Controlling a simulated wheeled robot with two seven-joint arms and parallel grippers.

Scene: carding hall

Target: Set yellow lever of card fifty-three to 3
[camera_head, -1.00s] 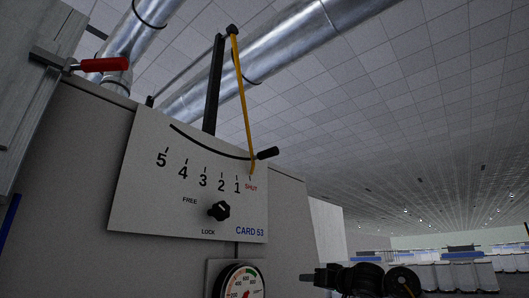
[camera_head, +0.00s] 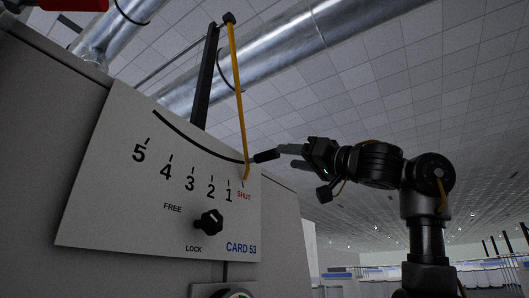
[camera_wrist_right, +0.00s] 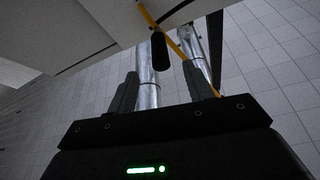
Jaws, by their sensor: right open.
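The yellow lever (camera_head: 237,100) hangs from a pivot at the top of a black post, and its lower tip is at the SHUT mark of the CARD 53 panel (camera_head: 100,210). Its black handle (camera_head: 266,156) sticks out to the right; it also shows in the wrist view (camera_wrist_right: 160,51), just beyond and between the fingertips. My right gripper (camera_head: 288,156) is open, right of the handle and close to its end. Whether the fingers touch the handle I cannot tell. The scale reads 5 to 1, then SHUT, left to right. My left gripper is not in view.
A black knob (camera_head: 209,222) sits below the scale, with FREE and LOCK labels; its setting is unclear. A gauge (camera_head: 236,293) is partly cut off at the bottom. A red object (camera_head: 75,4) is at the top left. Open space lies right of the machine.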

